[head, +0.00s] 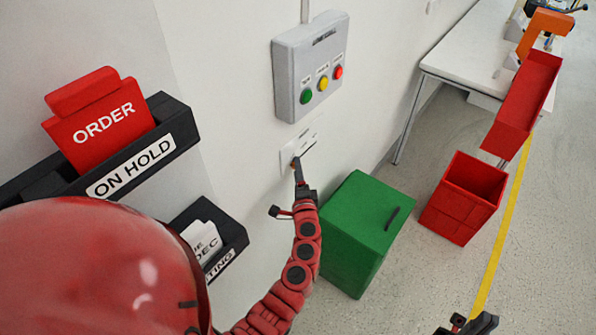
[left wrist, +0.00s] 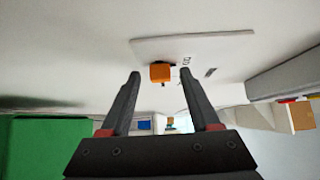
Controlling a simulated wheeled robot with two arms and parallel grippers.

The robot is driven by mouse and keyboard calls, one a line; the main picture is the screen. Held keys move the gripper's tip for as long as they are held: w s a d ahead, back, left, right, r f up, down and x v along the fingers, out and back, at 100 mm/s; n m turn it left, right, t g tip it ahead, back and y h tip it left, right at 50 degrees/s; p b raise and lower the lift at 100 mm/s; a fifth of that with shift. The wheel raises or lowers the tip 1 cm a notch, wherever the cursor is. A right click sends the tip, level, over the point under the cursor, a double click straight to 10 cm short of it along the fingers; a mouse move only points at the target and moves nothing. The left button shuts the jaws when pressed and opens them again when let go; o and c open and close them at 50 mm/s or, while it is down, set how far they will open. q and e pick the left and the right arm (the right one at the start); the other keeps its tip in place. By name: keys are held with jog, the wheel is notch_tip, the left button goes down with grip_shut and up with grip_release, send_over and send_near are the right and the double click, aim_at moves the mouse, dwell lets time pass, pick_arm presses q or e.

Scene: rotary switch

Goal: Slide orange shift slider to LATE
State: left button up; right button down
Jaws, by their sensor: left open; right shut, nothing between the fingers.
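The orange slider (left wrist: 160,72) sits on a white wall plate (left wrist: 225,45). In the left wrist view it lies between the tips of my two open fingers, with a gap on each side. Small dark marks on the plate are too small to read. In the head view the plate (head: 309,139) is on the wall below a grey button box, and my left gripper (head: 297,168) reaches up to it, largely covering the slider. My right gripper (head: 470,325) shows only partly at the bottom edge, shut and empty, far from the plate.
The grey button box (head: 292,60) with green, yellow and red buttons hangs above the plate. A green bin (head: 350,215) stands below right. Red bins (head: 462,200) and a white table (head: 470,40) are further right. Black wall holders (head: 165,118) with cards are at left.

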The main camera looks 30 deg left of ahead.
pick_arm(q)
grip_shut()
dwell(1.3)
